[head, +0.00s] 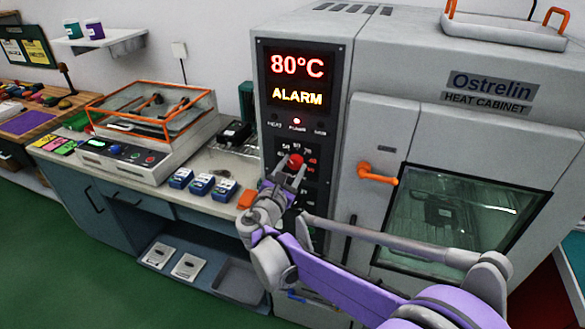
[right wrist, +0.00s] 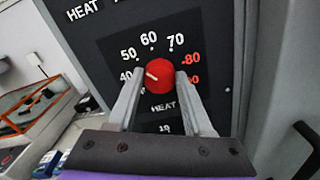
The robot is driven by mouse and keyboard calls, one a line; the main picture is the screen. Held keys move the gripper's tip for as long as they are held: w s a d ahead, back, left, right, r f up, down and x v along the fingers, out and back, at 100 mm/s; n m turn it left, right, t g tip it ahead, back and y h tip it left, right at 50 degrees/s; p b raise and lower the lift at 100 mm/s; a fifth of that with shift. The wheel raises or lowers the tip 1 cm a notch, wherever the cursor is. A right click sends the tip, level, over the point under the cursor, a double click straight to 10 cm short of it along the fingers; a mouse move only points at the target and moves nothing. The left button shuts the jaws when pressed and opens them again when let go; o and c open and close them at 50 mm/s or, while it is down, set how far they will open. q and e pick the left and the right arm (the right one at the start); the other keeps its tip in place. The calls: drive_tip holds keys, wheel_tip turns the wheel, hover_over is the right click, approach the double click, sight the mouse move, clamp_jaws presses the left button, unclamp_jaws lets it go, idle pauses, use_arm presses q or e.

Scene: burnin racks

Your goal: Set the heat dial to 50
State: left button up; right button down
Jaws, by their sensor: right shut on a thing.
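The heat dial (right wrist: 160,75) is a red round knob on the black panel of the heat cabinet (head: 430,85). It also shows in the head view (head: 295,161). My right gripper (right wrist: 160,84) is shut on the dial, one finger on each side. The dial's white pointer line is tilted up and left, toward the 50 mark (right wrist: 128,54); the exact setting is hard to tell. The cabinet's display (head: 297,80) reads 80°C and ALARM. My left gripper is not in view.
An orange door handle (head: 377,174) sticks out right of the panel, beside the cabinet's window (head: 455,215). A bench (head: 215,162) on the left bears a device with an orange-framed lid (head: 155,108) and several small blue boxes (head: 201,184).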

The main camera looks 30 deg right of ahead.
idle(0.5)
drive_tip(key=shift+c, duration=1.6)
unclamp_jaws()
drive_tip(key=v, duration=1.1)
drive_tip(key=shift+b, duration=0.35)
drive_tip(key=shift+w, duration=0.1)
